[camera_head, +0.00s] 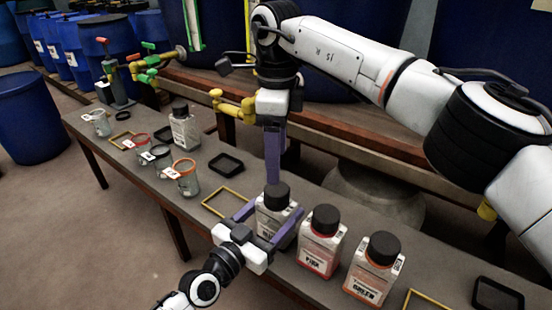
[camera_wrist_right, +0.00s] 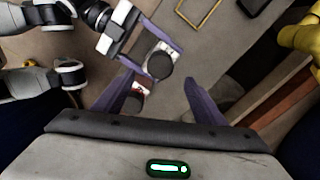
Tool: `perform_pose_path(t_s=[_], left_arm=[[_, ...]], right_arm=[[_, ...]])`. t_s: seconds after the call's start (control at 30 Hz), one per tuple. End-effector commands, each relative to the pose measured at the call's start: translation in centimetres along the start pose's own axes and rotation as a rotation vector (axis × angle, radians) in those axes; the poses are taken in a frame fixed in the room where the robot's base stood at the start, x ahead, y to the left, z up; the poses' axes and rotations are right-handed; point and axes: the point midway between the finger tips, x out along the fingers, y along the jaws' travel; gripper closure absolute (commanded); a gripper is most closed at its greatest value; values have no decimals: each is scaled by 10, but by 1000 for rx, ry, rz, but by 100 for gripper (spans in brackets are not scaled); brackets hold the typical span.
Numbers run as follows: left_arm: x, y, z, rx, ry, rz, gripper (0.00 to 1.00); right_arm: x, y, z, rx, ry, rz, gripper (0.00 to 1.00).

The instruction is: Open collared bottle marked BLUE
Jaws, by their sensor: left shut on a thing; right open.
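A clear bottle with a pale label (camera_head: 266,224) and a black cap (camera_head: 277,194) stands upright on the bench; the fingers partly hide its label, and I cannot read its marking. My left gripper (camera_head: 276,209) is shut around its body from the front. My right gripper (camera_head: 273,180) points down above the cap, apart from it. In the right wrist view the right gripper (camera_wrist_right: 163,88) has its fingers spread and empty, with the cap (camera_wrist_right: 160,64) beyond them and the left gripper (camera_wrist_right: 160,42) on the bottle.
A red-labelled bottle (camera_head: 319,242) and an orange-labelled bottle (camera_head: 372,270), both black-capped, stand close to the right. Another capped bottle (camera_head: 185,129) and several jars, including an orange-rimmed one (camera_head: 187,182), are further left. An empty yellow frame (camera_head: 226,201) and black tray (camera_head: 226,163) lie between.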

Motion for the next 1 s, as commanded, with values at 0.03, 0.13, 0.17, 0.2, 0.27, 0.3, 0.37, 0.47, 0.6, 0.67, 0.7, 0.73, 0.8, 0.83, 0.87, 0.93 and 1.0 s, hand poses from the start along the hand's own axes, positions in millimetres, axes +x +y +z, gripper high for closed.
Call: perform_pose_path(t_s=[0.03,0.13,0.17,0.2,0.27,0.3,0.37,0.47,0.6,0.67,0.7,0.73,0.8,0.83,0.87,0.93,1.0], left_arm=[[0,0,0,1,-1,0,74],[0,0,0,1,-1,0,74],[0,0,0,1,-1,0,74],[0,0,0,1,-1,0,74],[0,0,0,1,-1,0,74],[0,0,0,1,-1,0,74],[0,0,0,1,-1,0,74],[0,0,0,1,-1,0,74],[0,0,1,1,-1,0,74],[0,0,1,1,-1,0,74],[0,0,0,1,-1,0,74],[0,0,0,1,-1,0,74],[0,0,1,1,-1,0,74],[0,0,1,1,-1,0,74],[0,0,1,1,-1,0,74],[0,0,1,1,-1,0,74],[0,0,1,1,-1,0,74]], right_arm=[[-3,0,0,94,0,-1,35],[-8,0,1,317,-1,-2,35],[-9,0,1,385,-1,-2,35],[-11,1,1,475,-1,-2,35],[-14,1,1,609,-1,-2,35],[-17,1,1,699,-1,-2,35],[-20,2,1,834,-1,-2,35],[-24,2,1,1059,-2,-1,35],[-31,4,1,1359,-1,0,35],[-33,4,1,1473,-1,0,35],[-35,4,1,1541,-1,0,35],[-36,4,1,1588,-1,0,35],[-38,4,1,1681,-1,0,35],[-38,4,1,1714,-1,0,35],[-39,5,1,1742,-1,0,35],[-40,5,1,1792,-1,0,35],[-39,5,1,1822,0,0,35]])
